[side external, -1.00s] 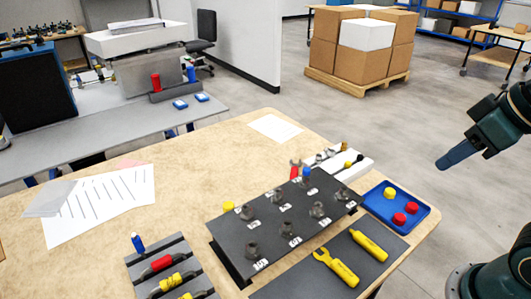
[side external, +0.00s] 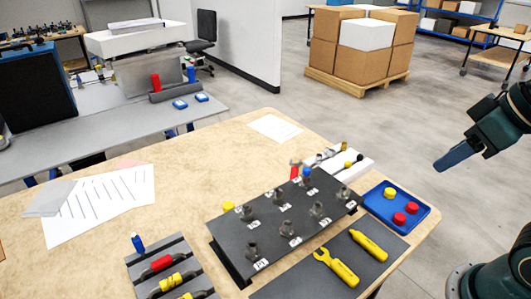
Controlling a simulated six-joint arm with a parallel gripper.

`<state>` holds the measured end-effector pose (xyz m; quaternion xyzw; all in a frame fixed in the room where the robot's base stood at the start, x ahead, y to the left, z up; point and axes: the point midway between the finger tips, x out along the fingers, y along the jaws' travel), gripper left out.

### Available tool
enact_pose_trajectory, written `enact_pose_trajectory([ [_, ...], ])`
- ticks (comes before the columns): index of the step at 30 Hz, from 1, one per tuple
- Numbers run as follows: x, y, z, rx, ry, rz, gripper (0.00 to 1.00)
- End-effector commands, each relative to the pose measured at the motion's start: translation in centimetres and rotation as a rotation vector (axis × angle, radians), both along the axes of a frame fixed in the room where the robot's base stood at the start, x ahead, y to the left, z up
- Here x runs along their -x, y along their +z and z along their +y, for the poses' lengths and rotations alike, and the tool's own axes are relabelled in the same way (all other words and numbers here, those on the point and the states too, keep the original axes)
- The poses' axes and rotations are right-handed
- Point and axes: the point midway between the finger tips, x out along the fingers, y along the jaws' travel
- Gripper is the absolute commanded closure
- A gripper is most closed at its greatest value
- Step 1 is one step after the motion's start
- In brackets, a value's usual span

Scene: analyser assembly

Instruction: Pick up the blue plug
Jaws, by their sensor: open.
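A small upright blue piece (side external: 138,244) stands at the far-left end of the dark slotted rack (side external: 150,262) at the front left. Another small blue piece (side external: 306,172) is at the far edge of the raised dark panel (side external: 232,235), beside a red one (side external: 294,173). I cannot tell for certain which is the blue plug. My gripper (side external: 441,163) is at the upper right, in the air beyond the table's right edge and far from both blue pieces. It is seen from the side and appears open, with nothing visible in it.
The panel carries several grey fittings. A blue tray (side external: 426,222) with red and yellow caps is at the table's right edge. A yellow wrench (side external: 335,266) and yellow tool (side external: 369,245) lie on a dark mat.

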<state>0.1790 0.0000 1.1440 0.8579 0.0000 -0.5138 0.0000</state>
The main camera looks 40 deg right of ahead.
Motion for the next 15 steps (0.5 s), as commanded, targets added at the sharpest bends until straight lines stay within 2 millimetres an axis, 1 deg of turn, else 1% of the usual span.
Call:
enact_pose_trajectory([
  [8,-0.4,0.2,0.1,-0.012,-0.016,0.005,0.54],
  [11,-1.0,0.4,0.2,-0.035,-0.049,0.015,0.54],
  [15,-2.7,1.0,0.5,-0.093,-0.131,0.040,0.54],
])
